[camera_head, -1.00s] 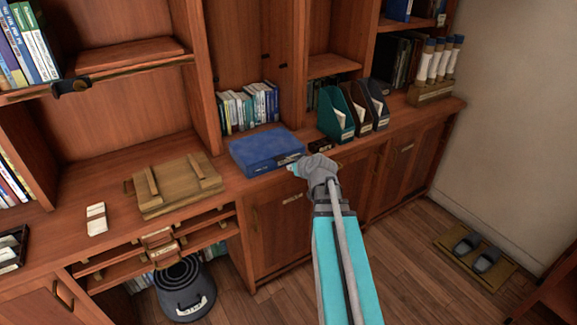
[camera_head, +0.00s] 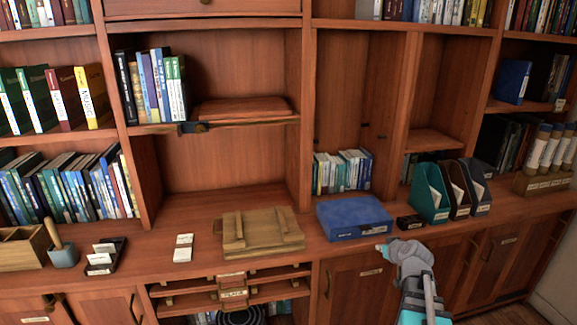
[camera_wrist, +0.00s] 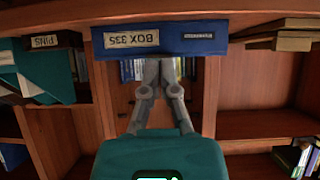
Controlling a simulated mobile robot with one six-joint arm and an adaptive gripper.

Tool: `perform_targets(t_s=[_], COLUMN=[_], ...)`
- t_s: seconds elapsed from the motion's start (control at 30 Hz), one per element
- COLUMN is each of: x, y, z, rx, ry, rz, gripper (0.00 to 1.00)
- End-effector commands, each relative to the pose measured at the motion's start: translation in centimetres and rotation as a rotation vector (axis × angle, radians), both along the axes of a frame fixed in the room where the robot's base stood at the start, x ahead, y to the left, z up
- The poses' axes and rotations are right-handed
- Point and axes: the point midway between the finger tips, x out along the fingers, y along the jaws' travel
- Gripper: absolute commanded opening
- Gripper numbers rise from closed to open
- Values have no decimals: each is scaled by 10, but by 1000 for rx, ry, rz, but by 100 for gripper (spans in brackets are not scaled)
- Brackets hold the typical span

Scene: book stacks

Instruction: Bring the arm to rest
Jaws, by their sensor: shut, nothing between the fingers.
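My gripper (camera_head: 384,248) is at the lower right in the head view, just in front of a blue box (camera_head: 354,217) on the wooden counter. In the wrist view the shut fingers of my gripper (camera_wrist: 162,62) point at the lower edge of the same blue box (camera_wrist: 160,38), which bears a label reading BOX 335. Nothing is held. I cannot tell whether the fingertips touch the box. My teal and grey arm reaches up from the bottom edge of the head view.
A wooden board (camera_head: 262,232) lies left of the box. Teal (camera_head: 430,192) and darker file holders stand to its right, with a small dark box (camera_head: 410,222) between. Bookshelves fill the back. Open floor shows at the lower right.

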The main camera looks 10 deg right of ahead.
Motion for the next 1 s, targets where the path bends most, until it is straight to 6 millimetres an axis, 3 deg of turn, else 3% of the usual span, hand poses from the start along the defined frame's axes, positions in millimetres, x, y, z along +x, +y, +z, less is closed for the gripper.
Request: perform_targets(t_s=[0.17, 0.47, 0.7, 1.0], x=[-3, -26, -65, -121], y=[21, 102, 164, 213], z=[2, 4, 9, 26], rx=[19, 78, 86, 22], ry=[51, 302, 571, 868], rz=[30, 111, 118, 26], gripper=[0, 0, 0, 0])
